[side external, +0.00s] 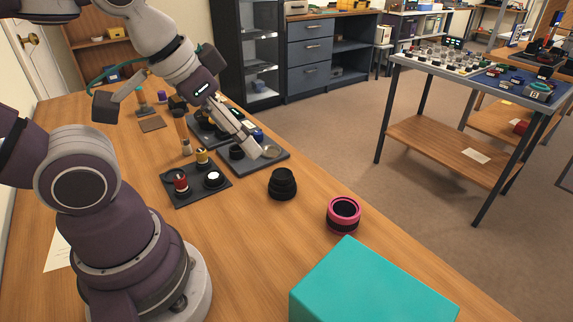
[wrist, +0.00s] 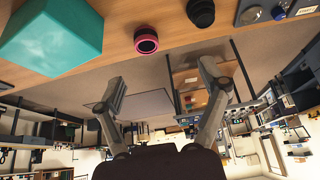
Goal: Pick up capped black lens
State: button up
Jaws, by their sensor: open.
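The capped black lens (side external: 283,184) stands on the wooden table, to the right of the dark trays. In the wrist view the black lens (wrist: 201,12) is at the top edge, partly cut off. My gripper (side external: 262,150) is above the far dark tray, up and to the left of the lens in the side view, and apart from it. In the wrist view my gripper (wrist: 163,84) has its two fingers spread with nothing between them.
A pink-ringed black lens (side external: 343,215) stands to the right of the black one. A teal box (side external: 372,285) is at the table's front. Dark trays (side external: 195,201) with small parts lie left of the lens. Bare wood surrounds the black lens.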

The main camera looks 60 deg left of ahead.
jog(key=shift+o, duration=0.3)
jog(key=m+g, duration=0.6)
jog(key=m, duration=1.3)
send_over(282, 173)
notch_tip(282, 173, down, 9)
jog(key=shift+d, duration=0.1)
notch_tip(282, 173, down, 10)
jog(key=shift+r, duration=0.1)
jog(key=c, duration=1.3)
